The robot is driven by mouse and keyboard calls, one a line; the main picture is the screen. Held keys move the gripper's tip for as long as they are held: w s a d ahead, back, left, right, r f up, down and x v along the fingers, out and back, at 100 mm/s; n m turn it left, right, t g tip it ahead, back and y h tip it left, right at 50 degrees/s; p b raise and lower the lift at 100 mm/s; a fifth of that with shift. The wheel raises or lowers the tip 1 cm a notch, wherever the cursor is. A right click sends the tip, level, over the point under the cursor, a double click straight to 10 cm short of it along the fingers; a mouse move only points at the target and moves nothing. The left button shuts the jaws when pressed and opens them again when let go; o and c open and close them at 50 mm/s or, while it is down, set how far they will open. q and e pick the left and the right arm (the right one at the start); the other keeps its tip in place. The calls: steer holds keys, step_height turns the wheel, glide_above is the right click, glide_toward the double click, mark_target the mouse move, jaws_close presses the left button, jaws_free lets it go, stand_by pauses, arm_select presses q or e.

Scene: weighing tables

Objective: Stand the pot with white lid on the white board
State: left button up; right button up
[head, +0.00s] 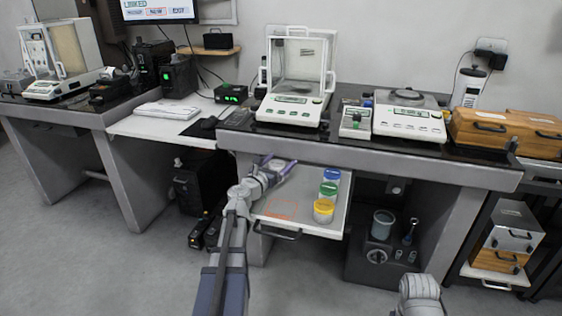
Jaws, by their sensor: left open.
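The white board (265,222) is a pulled-out shelf under the middle table, with an orange outline (284,208) drawn on its left part. Pots with a blue lid (331,175), a green lid (328,188) and a yellow lid (324,207) stand in a row along its right side. I cannot make out a pot with a white lid. My left gripper (279,165) is open over the back left of the board, left of the pots; nothing shows clearly between its fingers. Part of my right arm shows at the bottom right, but its gripper is out of view.
The table edge (370,150) overhangs the board's back. On the table stand a draft-shield balance (292,108), a flat balance (408,122) and wooden boxes (505,130). A dark unit (375,255) with a grey-blue container (382,222) stands right of the board. The floor in front is clear.

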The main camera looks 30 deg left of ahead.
arm_select(q)
steer(key=s, duration=1.1)
steer(key=shift+s+d, duration=0.1)
